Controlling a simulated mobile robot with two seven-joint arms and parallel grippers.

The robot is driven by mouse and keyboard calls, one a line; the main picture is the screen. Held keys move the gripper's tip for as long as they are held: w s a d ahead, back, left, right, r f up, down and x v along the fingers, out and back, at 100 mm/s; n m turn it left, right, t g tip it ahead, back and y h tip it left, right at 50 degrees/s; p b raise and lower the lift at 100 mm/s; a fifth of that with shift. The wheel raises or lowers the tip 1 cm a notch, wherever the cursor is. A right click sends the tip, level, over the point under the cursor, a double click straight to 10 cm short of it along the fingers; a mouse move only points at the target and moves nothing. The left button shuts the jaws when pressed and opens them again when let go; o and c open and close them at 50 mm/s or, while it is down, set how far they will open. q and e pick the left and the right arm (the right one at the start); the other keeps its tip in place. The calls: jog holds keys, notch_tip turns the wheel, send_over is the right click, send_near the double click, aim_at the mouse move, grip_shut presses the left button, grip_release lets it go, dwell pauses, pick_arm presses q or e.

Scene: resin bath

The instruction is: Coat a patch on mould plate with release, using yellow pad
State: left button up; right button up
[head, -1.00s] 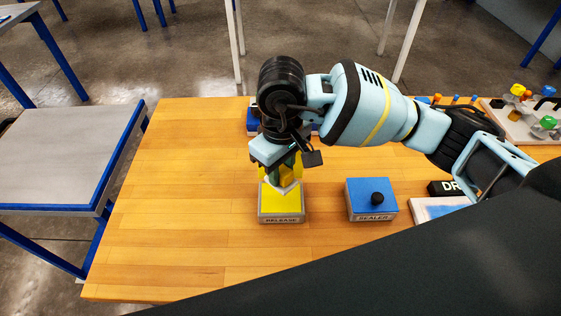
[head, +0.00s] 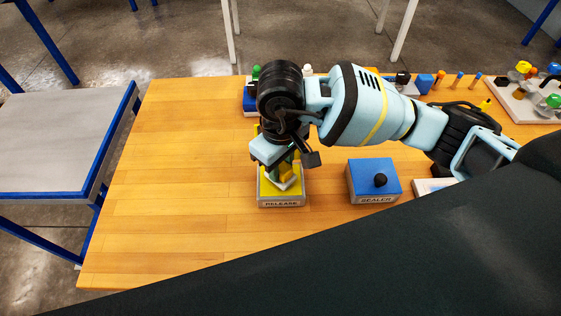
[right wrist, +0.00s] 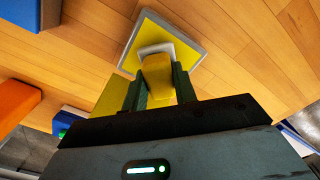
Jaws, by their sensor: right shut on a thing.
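My right gripper (head: 284,166) points down over the RELEASE tray (head: 281,203), a grey-rimmed tray with a yellow inside. It is shut on the yellow pad (head: 287,173), a yellow block with a pale base. In the right wrist view the pad (right wrist: 158,73) sits between the fingers, its pale base over the yellow surface of the tray (right wrist: 192,62). I cannot tell whether the base touches that surface. My left gripper is not in view. I cannot make out the mould plate for certain.
A blue-lidded SEALER box (head: 371,177) with a black knob stands right of the tray. A partly hidden pale tray (head: 428,187) lies farther right. A board with coloured parts (head: 524,103) is at the far right. The left of the wooden table (head: 180,160) is clear.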

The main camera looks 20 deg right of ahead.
aim_at(284, 164)
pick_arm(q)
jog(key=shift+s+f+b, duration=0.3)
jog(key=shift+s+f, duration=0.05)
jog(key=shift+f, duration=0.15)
pick_arm(e)
jog(key=shift+f, duration=0.5)
dwell(0.5)
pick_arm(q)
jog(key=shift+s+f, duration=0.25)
pick_arm(e)
jog(key=shift+f, duration=0.15)
dwell(1.8)
jog(key=shift+r+p, duration=0.8)
jog(key=shift+r, duration=2.8)
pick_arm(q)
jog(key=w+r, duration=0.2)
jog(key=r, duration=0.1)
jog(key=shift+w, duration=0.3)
pick_arm(e)
jog(key=shift+d+f, duration=0.1)
jog(key=shift+d, duration=0.25)
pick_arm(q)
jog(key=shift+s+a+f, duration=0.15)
pick_arm(e)
jog(key=s+d+f+m, duration=0.2)
jog(key=d+m, duration=0.3)
jog(key=d, duration=0.3)
jog(key=shift+s+d+m, duration=0.4)
jog(key=shift+s, duration=0.25)
